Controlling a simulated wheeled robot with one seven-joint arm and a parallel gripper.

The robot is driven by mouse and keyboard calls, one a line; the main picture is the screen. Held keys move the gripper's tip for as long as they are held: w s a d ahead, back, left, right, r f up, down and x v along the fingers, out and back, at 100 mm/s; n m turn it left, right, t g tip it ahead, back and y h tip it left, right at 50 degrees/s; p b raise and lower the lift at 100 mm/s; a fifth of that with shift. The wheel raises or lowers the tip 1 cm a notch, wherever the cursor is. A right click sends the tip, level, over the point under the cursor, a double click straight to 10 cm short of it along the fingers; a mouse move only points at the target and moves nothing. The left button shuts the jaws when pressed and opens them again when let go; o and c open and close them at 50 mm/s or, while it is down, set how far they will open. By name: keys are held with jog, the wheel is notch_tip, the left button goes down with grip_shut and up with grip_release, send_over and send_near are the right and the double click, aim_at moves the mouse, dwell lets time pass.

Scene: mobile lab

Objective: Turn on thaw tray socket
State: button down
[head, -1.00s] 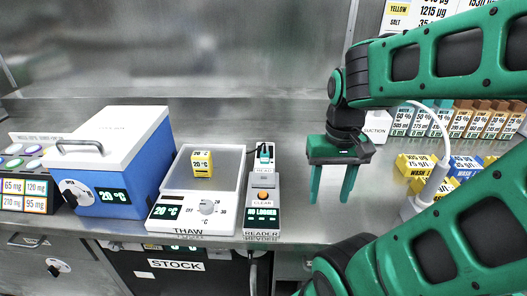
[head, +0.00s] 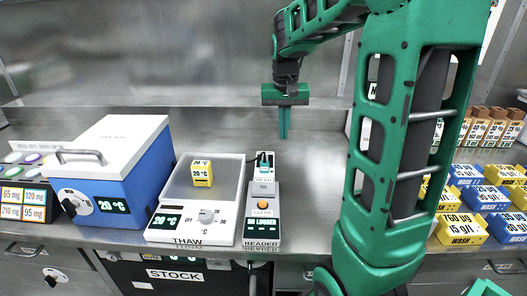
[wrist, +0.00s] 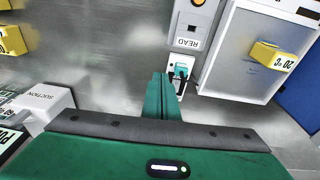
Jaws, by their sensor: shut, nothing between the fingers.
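The thaw tray (head: 240,205) is a white unit with a clear top, a dial and a "20 °C" display, left of centre on the bench. A yellow cube (head: 202,172) sits on it. A small white piece with a teal part (head: 264,161) is at the far end of the reader, and it also shows in the wrist view (wrist: 181,72). I cannot tell for sure whether it is the socket, or its switch state. My gripper (head: 284,136) is shut and empty, pointing down above the bench, behind and right of that piece. In the wrist view its fingertips (wrist: 160,78) are close beside it in the picture.
The reader (head: 263,215) with an orange button stands right of the thaw tray. A blue box (head: 125,205) with a white lid is on the left. Yellow and blue wash boxes (head: 462,225) are at the right. A white suction unit (wrist: 45,105) shows in the wrist view.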

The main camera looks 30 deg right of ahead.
jog(key=w+f, duration=0.1)
jog(key=w, duration=1)
jog(key=shift+w+d+f+t, duration=0.25)
jog(key=shift+d+f+t, duration=0.05)
jog(key=shift+d+t, duration=0.15)
jog(key=shift+f, duration=0.1)
jog(key=f, duration=0.4)
jog(key=w+d+f, duration=0.1)
jog(key=f, duration=0.4)
jog(key=w+f, duration=0.1)
jog(key=f, duration=0.3)
jog(key=shift+w+d+f, duration=0.1)
jog(key=shift+d+f, duration=0.15)
jog(key=shift+f, duration=0.05)
